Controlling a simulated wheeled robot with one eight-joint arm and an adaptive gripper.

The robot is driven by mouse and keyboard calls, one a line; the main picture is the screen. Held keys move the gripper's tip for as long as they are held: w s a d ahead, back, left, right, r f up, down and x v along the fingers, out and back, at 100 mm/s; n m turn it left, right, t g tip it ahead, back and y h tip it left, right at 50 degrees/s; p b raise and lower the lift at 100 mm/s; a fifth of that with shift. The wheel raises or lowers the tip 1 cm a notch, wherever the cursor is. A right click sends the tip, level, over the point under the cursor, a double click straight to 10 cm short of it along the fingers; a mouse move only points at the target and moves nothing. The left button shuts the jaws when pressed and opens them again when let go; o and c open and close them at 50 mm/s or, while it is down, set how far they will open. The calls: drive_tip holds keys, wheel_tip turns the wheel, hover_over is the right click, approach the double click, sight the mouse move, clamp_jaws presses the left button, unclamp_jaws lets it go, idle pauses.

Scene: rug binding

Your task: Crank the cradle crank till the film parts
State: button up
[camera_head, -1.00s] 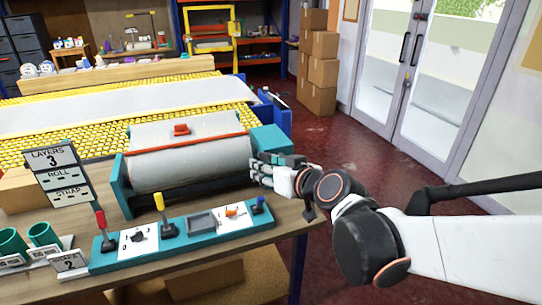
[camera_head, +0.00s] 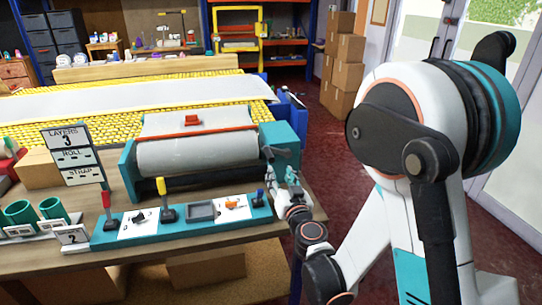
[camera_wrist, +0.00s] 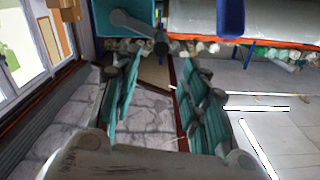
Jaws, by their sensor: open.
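The cradle (camera_head: 285,138) is a teal frame on the bench, holding a pale grey roll of film (camera_head: 200,153). The film sheet runs back from the roll under an orange-red bar, and it looks whole. The cradle crank (camera_head: 272,157) is a dark arm on the cradle's right end; in the wrist view the grey crank arm (camera_wrist: 133,24) ends in a dark knob. My gripper (camera_head: 281,175) is beside the cradle's right end, close to the crank. In the wrist view my gripper (camera_wrist: 160,75) is open and empty, with the knob just beyond its teal fingertips.
A teal control strip (camera_head: 184,221) with red, yellow and blue levers lies along the bench front. A sign (camera_head: 75,158) reads layers 3, roll, strap. Green cups (camera_head: 35,211) stand at the left. Open red floor lies right of the bench.

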drive_tip(key=p, duration=0.5)
approach(268, 152)
drive_tip(key=shift+f+x, duration=0.2)
drive_tip(key=shift+x, duration=0.9)
drive_tip(key=x, duration=0.2)
drive_tip(key=b+x, duration=0.1)
drive_tip(key=x, duration=0.2)
drive_tip(key=b+x, duration=0.1)
drive_tip(key=x, duration=0.1)
drive_tip(key=shift+w+f, duration=0.25)
drive_tip(key=shift+w, duration=0.2)
clamp_jaws()
